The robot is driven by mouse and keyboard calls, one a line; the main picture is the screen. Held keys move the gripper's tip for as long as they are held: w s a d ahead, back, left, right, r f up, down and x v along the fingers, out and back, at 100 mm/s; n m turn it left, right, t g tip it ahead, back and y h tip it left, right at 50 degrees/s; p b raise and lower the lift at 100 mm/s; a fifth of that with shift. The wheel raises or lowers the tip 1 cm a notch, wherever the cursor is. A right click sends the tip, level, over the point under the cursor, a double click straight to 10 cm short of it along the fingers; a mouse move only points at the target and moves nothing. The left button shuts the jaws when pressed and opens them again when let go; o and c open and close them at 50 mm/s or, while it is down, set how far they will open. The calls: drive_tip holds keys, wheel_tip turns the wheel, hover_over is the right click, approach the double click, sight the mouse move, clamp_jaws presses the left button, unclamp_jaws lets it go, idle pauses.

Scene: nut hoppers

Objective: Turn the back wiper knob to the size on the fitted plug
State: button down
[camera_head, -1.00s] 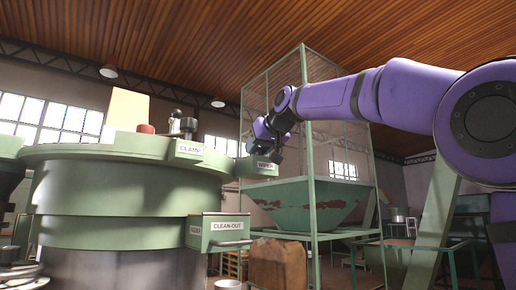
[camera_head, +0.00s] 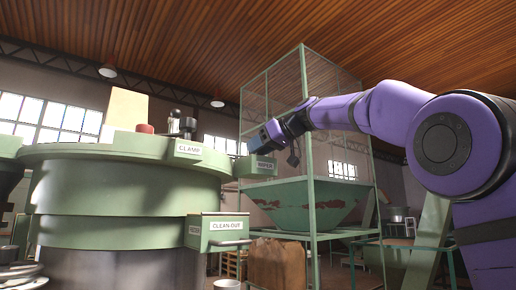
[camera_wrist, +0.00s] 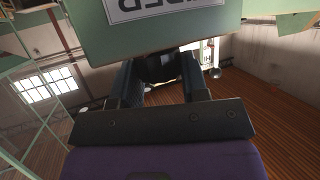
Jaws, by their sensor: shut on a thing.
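The green box labelled WIPER (camera_head: 257,168) stands at the right side of the big green machine (camera_head: 105,150). My gripper (camera_head: 257,146) is at the top of this box in the head view. In the wrist view the box (camera_wrist: 150,32) fills the top, its label upside down and partly cut off. There my gripper (camera_wrist: 161,78) has its two dark fingers shut on a dark rounded knob (camera_wrist: 160,67) beside the box. In the head view the knob is hidden by the gripper. I cannot make out a size mark or the fitted plug.
A CLAMP box (camera_head: 188,150) and a CLEAN-OUT box (camera_head: 224,232) with a handle sit on the machine close to the arm. A red cap (camera_head: 145,128) is on top. A green hopper (camera_head: 300,204) in a mesh-sided frame stands behind.

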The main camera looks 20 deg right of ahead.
drive_tip(key=shift+n+g+y, duration=0.4)
drive_tip(key=shift+n+g, duration=0.1)
drive_tip(key=shift+n, duration=0.1)
drive_tip(key=c, duration=0.6)
unclamp_jaws()
drive_tip(key=v, duration=1.1)
drive_tip(key=shift+w+d+f, duration=0.1)
drive_tip(key=shift+w, duration=0.05)
